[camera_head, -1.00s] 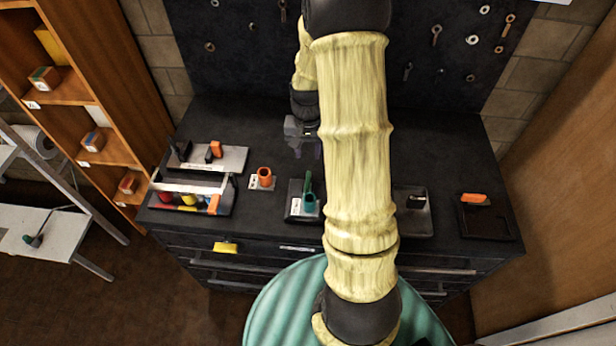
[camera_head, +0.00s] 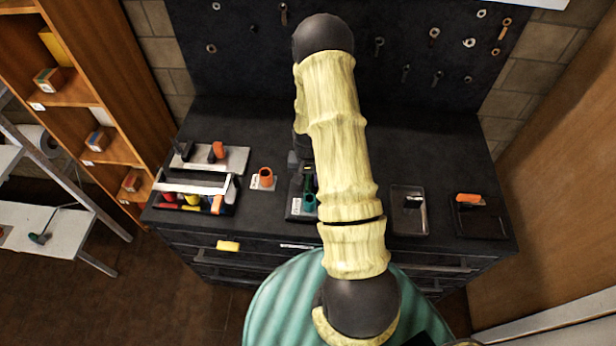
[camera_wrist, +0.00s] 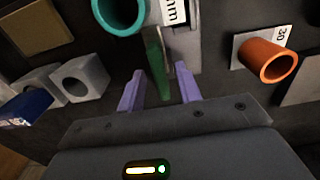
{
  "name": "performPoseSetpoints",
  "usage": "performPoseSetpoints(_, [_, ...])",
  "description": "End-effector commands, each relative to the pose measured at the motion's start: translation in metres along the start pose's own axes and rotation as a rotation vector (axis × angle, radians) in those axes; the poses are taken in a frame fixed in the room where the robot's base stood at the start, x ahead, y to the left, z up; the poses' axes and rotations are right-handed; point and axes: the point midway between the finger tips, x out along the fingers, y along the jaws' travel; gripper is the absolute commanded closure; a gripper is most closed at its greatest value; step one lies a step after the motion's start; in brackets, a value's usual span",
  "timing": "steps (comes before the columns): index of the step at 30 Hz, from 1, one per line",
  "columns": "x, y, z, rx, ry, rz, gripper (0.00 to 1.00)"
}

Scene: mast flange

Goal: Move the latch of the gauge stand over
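The gauge stand shows in the head view as a dark base with a white label (camera_head: 297,207) and a teal ring (camera_head: 310,203); my arm covers its right side. In the wrist view its teal ring (camera_wrist: 119,12) is at the top, beside a label ending in "mm". Its green latch (camera_wrist: 155,68) stands up next to the label; it also shows in the head view (camera_head: 308,184). My gripper (camera_wrist: 160,82) has two purple fingers spread apart, with the latch appearing between them. I cannot tell whether either finger touches it.
An orange tube on a white plate (camera_head: 263,180) stands left of the stand, and in the wrist view (camera_wrist: 270,60) at right. A tool caddy (camera_head: 190,188) is farther left. A metal tray (camera_head: 409,222) and a dark tray with an orange piece (camera_head: 470,198) are at right.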

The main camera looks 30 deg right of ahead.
Motion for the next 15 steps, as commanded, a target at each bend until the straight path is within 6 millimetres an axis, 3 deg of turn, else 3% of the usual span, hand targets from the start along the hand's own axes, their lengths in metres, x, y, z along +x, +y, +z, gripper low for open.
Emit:
performPoseSetpoints(11, [0.0050,-0.0005,0.0001,-0.001,0.000,0.000,0.67])
performPoseSetpoints(15, [0.0049,-0.0014,0.0005,-0.003,0.000,0.000,0.95])
